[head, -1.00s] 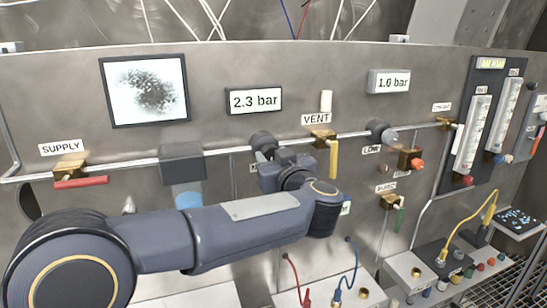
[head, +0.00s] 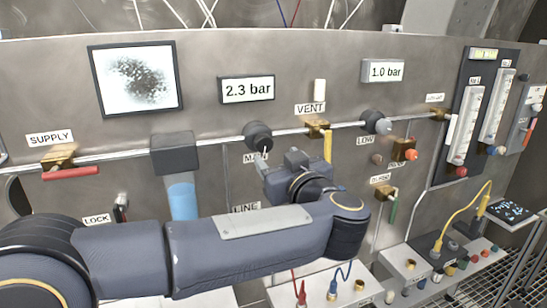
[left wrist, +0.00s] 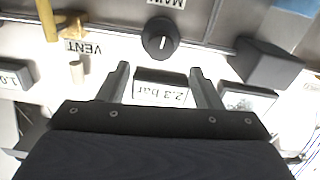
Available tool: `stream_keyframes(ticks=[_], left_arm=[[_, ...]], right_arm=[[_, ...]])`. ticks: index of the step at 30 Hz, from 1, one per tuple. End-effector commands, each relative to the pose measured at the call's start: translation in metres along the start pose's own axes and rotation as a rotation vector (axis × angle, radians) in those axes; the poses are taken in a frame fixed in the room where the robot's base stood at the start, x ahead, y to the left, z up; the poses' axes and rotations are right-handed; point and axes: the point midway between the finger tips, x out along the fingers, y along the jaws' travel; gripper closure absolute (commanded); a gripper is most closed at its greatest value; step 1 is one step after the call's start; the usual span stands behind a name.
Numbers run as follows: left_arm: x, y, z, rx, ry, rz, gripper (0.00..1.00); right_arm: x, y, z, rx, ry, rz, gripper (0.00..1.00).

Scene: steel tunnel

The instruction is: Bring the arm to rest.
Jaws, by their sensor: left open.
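My left arm (head: 245,240) comes in from the lower left and bends at a joint on the right. Its gripper (head: 274,168) is in front of the panel, just below the dark round MAIN knob (head: 257,136). In the left wrist view the gripper (left wrist: 160,70) has its two fingers apart with nothing held between them. The MAIN knob (left wrist: 161,38) shows upside down beyond the fingertips, apart from them. The arm partly hides the LINE label and lower panel. My right gripper is not in view.
A steel panel (head: 215,60) carries a pipe with the red-handled SUPPLY valve (head: 70,172), the yellow-handled VENT valve (head: 327,147) and the LOW knob (head: 375,121). Flow tubes (head: 466,122) stand at the right. Cabled boxes (head: 410,262) sit below. Space before the upper panel is clear.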

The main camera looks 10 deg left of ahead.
Motion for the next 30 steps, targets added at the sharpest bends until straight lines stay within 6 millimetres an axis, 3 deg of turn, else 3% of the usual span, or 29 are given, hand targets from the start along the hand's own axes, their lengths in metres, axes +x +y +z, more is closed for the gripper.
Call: stream_keyframes(ticks=[13, 18, 21, 23, 26, 30], left_arm=[[0.002, -0.003, -0.004, -0.023, 0.009, 0.029, 0.41], [0.027, -0.017, -0.021, -0.151, 0.047, 0.251, 0.41], [0.028, -0.031, -0.024, -0.218, 0.032, 0.459, 0.41], [0.021, -0.04, -0.018, -0.235, -0.009, 0.581, 0.41], [-0.003, -0.061, 0.009, -0.227, -0.133, 0.752, 0.41], [-0.051, -0.105, 0.075, -0.16, -0.412, 0.886, 0.41]], right_arm=[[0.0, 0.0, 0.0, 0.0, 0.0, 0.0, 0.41], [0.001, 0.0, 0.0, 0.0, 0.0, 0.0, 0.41], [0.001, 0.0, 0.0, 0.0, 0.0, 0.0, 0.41], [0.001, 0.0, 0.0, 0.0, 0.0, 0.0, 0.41], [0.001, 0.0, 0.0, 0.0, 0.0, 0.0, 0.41], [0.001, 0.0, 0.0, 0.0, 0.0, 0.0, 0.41]])
